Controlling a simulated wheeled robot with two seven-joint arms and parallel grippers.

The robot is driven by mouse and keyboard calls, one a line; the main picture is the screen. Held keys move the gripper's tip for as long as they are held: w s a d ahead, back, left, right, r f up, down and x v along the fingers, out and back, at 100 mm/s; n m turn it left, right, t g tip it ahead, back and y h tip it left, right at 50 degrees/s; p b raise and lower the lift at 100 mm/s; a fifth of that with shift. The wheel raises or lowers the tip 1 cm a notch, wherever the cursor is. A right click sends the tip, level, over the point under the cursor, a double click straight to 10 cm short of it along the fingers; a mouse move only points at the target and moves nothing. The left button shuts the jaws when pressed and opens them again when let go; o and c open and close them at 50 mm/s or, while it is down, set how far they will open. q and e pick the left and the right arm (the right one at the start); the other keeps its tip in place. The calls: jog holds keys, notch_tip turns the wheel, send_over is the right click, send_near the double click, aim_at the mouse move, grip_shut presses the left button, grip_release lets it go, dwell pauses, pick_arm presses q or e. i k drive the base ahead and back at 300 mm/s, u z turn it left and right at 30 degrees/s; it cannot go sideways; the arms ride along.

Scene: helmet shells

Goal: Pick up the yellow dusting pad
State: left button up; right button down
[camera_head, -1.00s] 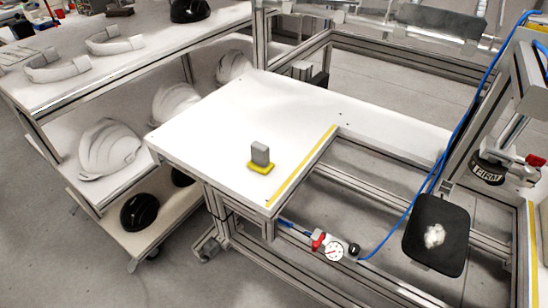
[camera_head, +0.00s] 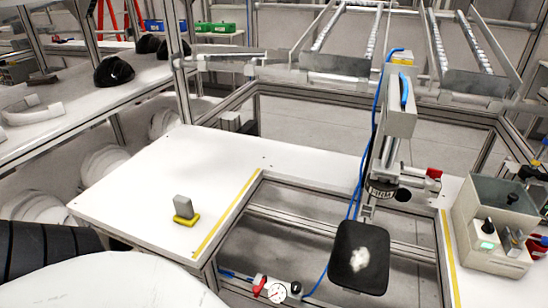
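The yellow dusting pad (camera_head: 188,221) lies flat on the white tabletop (camera_head: 130,200), near its front edge and left of the yellow strip. A grey block-shaped handle (camera_head: 183,205) stands upright on it. Nothing touches the pad. Neither of my grippers is in view. A dark ribbed part and a white rounded part, which look like my own arm, fill the lower left corner.
Right of the tabletop is an open frame with a black pad (camera_head: 359,257) bearing white fluff. A pressure gauge (camera_head: 277,291) sits at the frame's front. A control box (camera_head: 492,228) stands far right. Shelves with helmet shells (camera_head: 113,71) stand at the left.

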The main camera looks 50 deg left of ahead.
aim_at(186, 215)
jog(key=z, duration=1.25)
jog(key=k, duration=1.4)
jog(key=u, duration=2.2)
